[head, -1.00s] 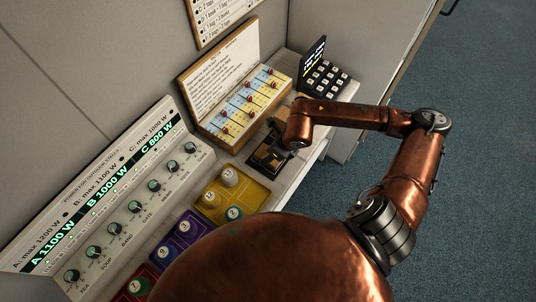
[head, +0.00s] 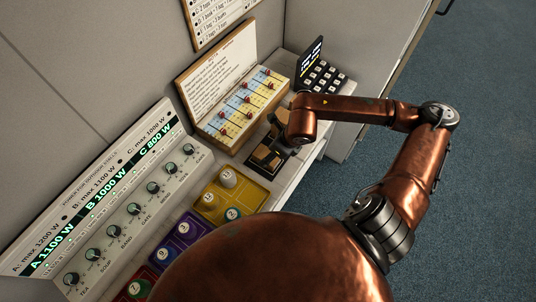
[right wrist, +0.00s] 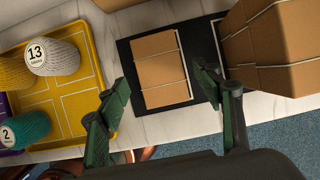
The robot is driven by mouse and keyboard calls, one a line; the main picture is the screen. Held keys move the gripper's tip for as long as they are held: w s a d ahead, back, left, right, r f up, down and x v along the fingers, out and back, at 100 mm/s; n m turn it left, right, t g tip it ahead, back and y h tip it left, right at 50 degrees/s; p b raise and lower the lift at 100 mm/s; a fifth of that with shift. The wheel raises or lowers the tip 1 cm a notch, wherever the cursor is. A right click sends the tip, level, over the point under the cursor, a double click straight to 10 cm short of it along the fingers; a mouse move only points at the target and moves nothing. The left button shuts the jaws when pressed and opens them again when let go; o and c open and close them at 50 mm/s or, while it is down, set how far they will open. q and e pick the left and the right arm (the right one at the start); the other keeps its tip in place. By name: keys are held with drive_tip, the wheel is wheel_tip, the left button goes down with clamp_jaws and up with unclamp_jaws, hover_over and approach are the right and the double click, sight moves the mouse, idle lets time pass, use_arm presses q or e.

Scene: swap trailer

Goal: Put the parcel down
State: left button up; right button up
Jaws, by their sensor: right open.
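A small brown parcel (right wrist: 158,68) with a pale string lies on a black mat (right wrist: 203,92) in the right wrist view. My right gripper (right wrist: 160,78) is open, its green fingers apart on either side of this parcel's near end. I see a gap between each finger and the parcel. In the head view my right gripper (head: 284,143) is over the counter, and its wrist partly hides the parcel area. A larger brown parcel (right wrist: 280,45) with string stands just right of the right finger. My left gripper is not in view.
A yellow tray (head: 244,200) with numbered spools sits nearby, with purple and red trays beyond it. A knob panel (head: 135,210), a slider board (head: 236,98) and a keypad (head: 323,75) line the wall. The counter's front edge is close to the parcels.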

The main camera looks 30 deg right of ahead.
drive_tip(key=v, duration=0.8)
drive_tip(key=shift+p, duration=0.35)
drive_tip(key=shift+s, duration=0.15)
